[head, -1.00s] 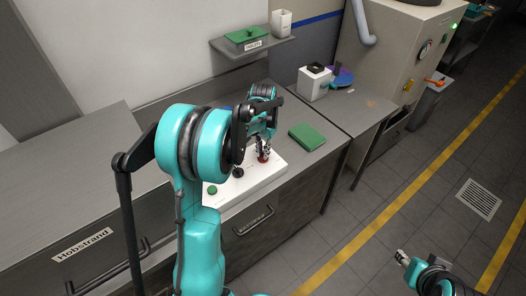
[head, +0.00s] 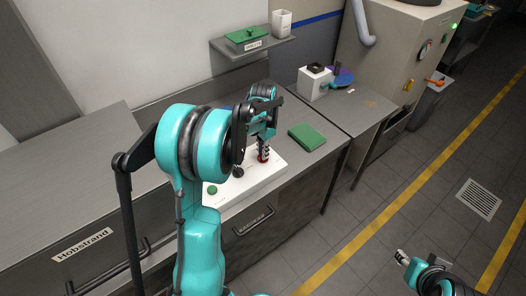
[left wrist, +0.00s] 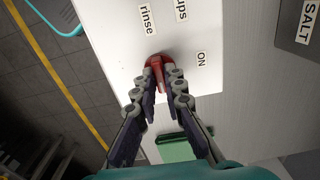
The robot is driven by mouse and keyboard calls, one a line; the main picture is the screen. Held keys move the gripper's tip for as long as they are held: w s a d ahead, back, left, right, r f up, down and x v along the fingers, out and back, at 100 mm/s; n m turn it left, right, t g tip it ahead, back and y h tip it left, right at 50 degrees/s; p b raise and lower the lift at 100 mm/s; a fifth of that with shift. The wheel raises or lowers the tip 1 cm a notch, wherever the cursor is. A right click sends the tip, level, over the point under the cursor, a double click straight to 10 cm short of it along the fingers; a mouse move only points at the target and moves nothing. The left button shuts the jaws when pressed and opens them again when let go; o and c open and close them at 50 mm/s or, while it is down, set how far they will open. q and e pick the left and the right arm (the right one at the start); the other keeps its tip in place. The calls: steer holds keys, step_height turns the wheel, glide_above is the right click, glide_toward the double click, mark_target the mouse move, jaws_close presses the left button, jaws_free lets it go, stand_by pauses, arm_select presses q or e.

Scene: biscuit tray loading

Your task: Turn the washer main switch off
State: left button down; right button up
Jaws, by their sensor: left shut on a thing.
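The panel (head: 262,181) lies on the counter in the head view, and the red switch (head: 263,157) shows under my left gripper. My left gripper (left wrist: 160,78) points at the panel, and its two fingers are closed on the red switch. The fingers hide part of the switch. My right gripper (head: 401,256) is at the lower right over the floor, away from the counter, too small to read.
A dark knob (head: 238,172) and a green button (head: 212,190) are on the panel. A green box (head: 307,137) lies right of it. A shelf (head: 252,47) with a green-lidded tray is behind. A white device (head: 314,84) stands on the far counter.

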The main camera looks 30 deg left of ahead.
arm_select(q)
steer(key=c, duration=1.6)
jaws_free()
steer(key=shift+r, duration=0.15)
step_height(320, 180, up, 12)
steer(key=s+d+f+n+t+b, duration=0.2)
steer(key=s+d+f+t, duration=0.1)
steer(key=s+d, duration=0.5)
steer(key=s+d+f+n+t+b, duration=0.2)
steer(key=s+d+f+t+b, duration=0.1)
steer(key=s+d, duration=0.5)
steer(key=s+f+t, duration=0.1)
steer(key=s, duration=0.1)
steer(key=shift+s+f+n, duration=0.15)
steer(key=shift+s+n, duration=0.15)
steer(key=shift+s, duration=0.1)
